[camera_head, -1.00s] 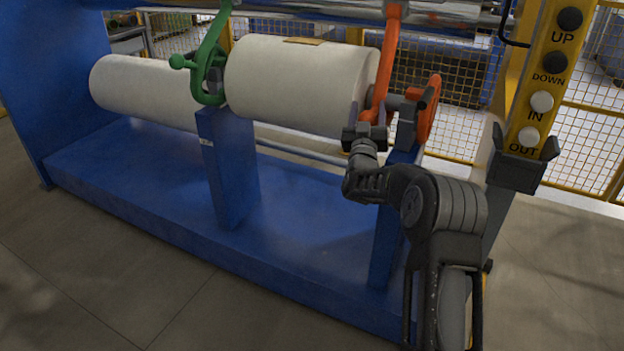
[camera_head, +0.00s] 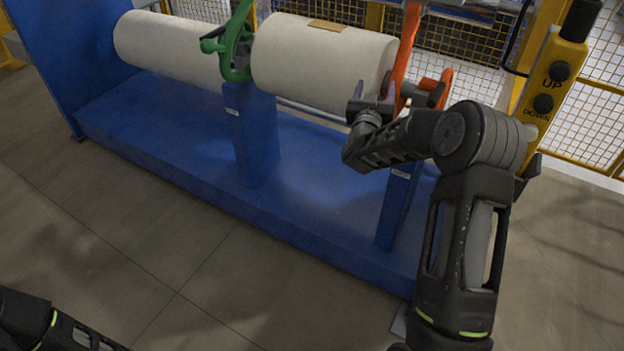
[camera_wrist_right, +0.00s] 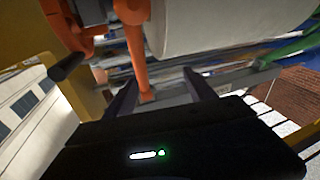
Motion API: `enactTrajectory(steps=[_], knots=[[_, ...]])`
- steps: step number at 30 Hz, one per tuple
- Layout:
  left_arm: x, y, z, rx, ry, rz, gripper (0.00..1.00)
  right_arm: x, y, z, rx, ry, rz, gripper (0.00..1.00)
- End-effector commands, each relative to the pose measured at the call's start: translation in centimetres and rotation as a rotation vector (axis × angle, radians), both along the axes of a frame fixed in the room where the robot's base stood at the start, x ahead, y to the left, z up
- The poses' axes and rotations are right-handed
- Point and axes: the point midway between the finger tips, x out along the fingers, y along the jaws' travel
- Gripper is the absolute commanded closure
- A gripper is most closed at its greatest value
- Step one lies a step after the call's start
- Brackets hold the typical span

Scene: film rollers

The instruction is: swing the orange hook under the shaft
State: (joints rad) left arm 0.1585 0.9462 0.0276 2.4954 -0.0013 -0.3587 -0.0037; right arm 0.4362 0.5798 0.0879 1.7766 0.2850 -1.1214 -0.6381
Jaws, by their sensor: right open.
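The orange hook (camera_head: 404,60) hangs at the right end of the near white roll (camera_head: 325,62). Its lower part is partly hidden by my right arm in the head view. The grey shaft (camera_head: 425,92) sticks out of the roll's right end, beside an orange handwheel (camera_head: 442,88). My right gripper (camera_head: 372,100) is open, in front of the roll's lower right edge, close to the hook. In the right wrist view, the hook's lower end (camera_wrist_right: 138,62) reaches between the spread fingers (camera_wrist_right: 160,88); contact cannot be told. Only part of my left arm shows, at bottom left.
A green hook (camera_head: 236,45) stands at the roll's left end, above a blue post (camera_head: 254,140). A second white roll (camera_head: 170,45) lies farther left. The blue base (camera_head: 180,140) runs below. A yellow button post (camera_head: 550,85) stands at right. The front floor is open.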

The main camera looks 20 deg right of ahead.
Motion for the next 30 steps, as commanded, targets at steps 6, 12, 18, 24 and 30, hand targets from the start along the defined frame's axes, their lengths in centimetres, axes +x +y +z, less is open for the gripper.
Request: enactTrajectory(steps=[6,12,18,24,30], knots=[[0.0,0.0,4.8,0.0,0.0,0.0,1.0,-0.6,0.8,2.5,0.054,0.038,0.0,0.36],[0.0,0.0,3.3,0.0,0.001,0.0,1.0,-2.8,2.8,1.6,0.066,0.047,0.002,0.36],[0.0,0.0,2.0,0.0,0.0,0.0,1.0,-6.0,5.4,1.6,0.067,0.045,0.001,0.36],[0.0,0.0,1.6,0.0,0.0,0.0,1.0,-6.2,7.7,-1.2,0.108,0.088,0.05,0.36],[0.0,0.0,1.1,0.0,0.0,0.0,1.0,-5.9,10.1,-4.9,0.164,0.142,0.114,0.36]])
